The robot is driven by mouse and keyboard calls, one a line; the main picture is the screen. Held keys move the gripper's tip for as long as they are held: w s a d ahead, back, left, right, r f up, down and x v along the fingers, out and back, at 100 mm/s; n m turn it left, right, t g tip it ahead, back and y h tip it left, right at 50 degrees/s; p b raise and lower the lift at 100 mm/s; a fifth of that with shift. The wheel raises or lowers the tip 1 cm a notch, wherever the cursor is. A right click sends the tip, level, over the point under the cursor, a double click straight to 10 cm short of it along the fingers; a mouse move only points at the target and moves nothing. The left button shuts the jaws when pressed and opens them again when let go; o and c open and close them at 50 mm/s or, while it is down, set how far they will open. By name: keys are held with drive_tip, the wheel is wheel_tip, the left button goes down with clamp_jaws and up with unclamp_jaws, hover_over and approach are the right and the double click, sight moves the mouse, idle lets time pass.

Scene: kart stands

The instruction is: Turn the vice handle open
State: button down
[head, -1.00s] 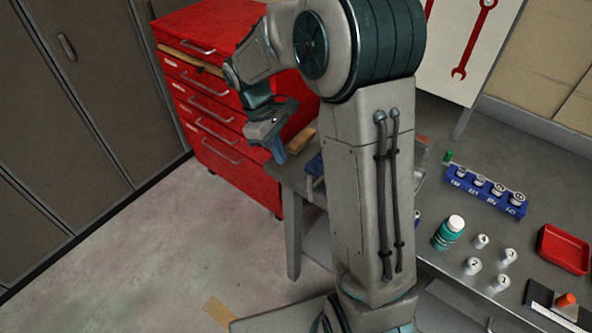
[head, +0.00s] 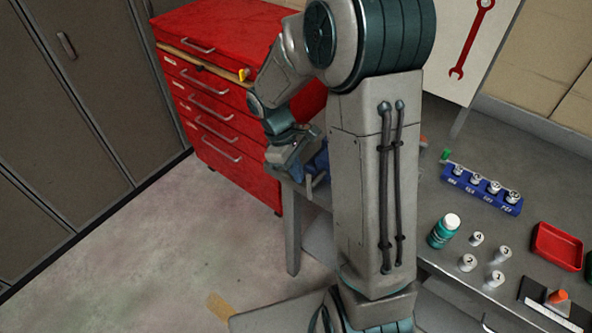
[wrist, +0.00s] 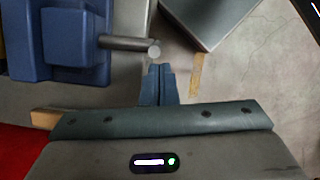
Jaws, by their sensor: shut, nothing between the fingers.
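The blue vice (wrist: 62,42) sits at the upper left of the wrist view, on the bench corner. A grey screw rod sticks out of it to the right, and the vice handle (wrist: 154,51) shows at its end as a pale round tip. My gripper (wrist: 158,68) is shut and empty, its fingertips just below the handle tip in this view. I cannot tell whether they touch. In the head view my gripper (head: 296,166) is beside the vice (head: 319,161), which is mostly hidden by my arm. The handle (head: 309,187) hangs as a thin grey bar there.
A red drawer cabinet (head: 225,157) stands behind the bench, a yellow item at its top drawer. The grey bench (head: 440,205) carries a blue socket rack (head: 483,190), a teal bottle (head: 444,231), several numbered cylinders and a red tray (head: 557,247). The floor left is open.

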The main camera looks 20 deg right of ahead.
drive_tip(key=shift+s+d+r+t, duration=0.1)
drive_tip(key=shift+s+d+t, duration=0.05)
drive_tip(key=shift+d+t, duration=0.25)
